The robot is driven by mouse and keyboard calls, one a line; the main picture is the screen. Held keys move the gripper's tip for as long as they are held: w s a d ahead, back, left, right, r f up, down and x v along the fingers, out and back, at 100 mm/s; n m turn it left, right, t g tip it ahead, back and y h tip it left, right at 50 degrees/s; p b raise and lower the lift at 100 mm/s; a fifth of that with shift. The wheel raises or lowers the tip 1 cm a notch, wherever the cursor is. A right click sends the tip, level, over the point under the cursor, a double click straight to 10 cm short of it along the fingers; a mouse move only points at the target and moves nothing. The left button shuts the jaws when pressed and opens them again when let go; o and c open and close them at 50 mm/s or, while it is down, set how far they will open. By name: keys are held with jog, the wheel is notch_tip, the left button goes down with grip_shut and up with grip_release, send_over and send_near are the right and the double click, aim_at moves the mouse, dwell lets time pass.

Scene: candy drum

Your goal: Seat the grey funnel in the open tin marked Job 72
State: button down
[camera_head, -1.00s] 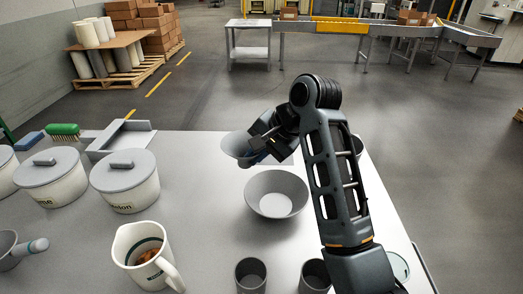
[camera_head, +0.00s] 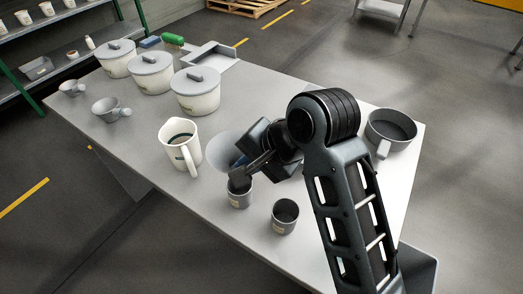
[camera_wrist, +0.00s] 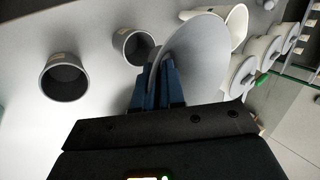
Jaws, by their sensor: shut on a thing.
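My gripper (camera_wrist: 157,88) is shut on the grey funnel (camera_wrist: 203,55), its blue fingers at the funnel's side in the wrist view. The funnel's wide cone also shows in the head view (camera_head: 226,149), partly behind the gripper (camera_head: 242,168). Two open grey tins stand upright on the table. One tin (camera_head: 239,195) is just below the gripper in the head view, its mouth partly covered; the other tin (camera_head: 285,216) is to its right. Both show in the wrist view, near (camera_wrist: 135,46) and far (camera_wrist: 64,80). Their labels are too small to read.
A white jug (camera_head: 180,146) stands left of the funnel. A grey pan (camera_head: 391,131) is at the right. The front left table (camera_head: 150,170) is clear.

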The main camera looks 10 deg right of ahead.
jog(key=shift+f, duration=2.35)
jog(key=shift+f+b, duration=0.3)
jog(key=shift+f, duration=0.75)
jog(key=c, duration=1.1)
grip_release()
jog(key=shift+c, duration=0.2)
jog(key=shift+d+f, duration=0.1)
jog(key=shift+f, duration=0.05)
jog(key=shift+s+f, duration=0.1)
jog(key=v, duration=0.8)
jog(key=shift+r, duration=0.35)
